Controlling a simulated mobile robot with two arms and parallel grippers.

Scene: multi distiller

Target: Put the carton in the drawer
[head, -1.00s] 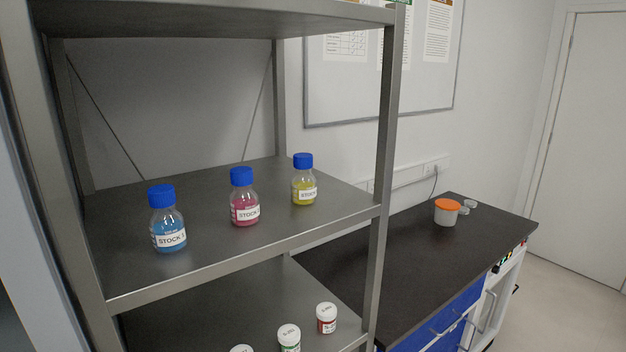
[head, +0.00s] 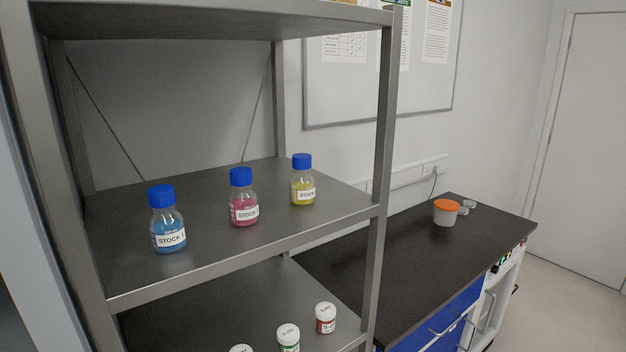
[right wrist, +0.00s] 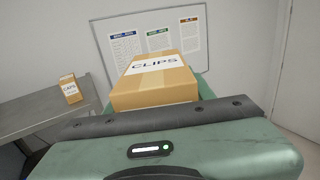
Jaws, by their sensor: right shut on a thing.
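A brown carton (right wrist: 152,90) labelled "CLIPS" is in the right wrist view, directly in front of my right gripper (right wrist: 155,105). The gripper is shut on the carton; its fingertips are mostly hidden behind it. The drawers are in the head view: a bench cabinet with blue fronts (head: 440,328) at the lower right, partly cut off by the frame. I cannot see an open drawer. Neither gripper shows in the head view.
A metal shelf (head: 240,262) holds blue-capped stock bottles (head: 244,208) and, lower, small white-capped jars (head: 288,338). The dark bench (head: 395,255) carries an orange-lidded tub (head: 446,218) and is otherwise mostly clear. A smaller "CAPS" carton (right wrist: 70,90) stands on a grey surface in the right wrist view.

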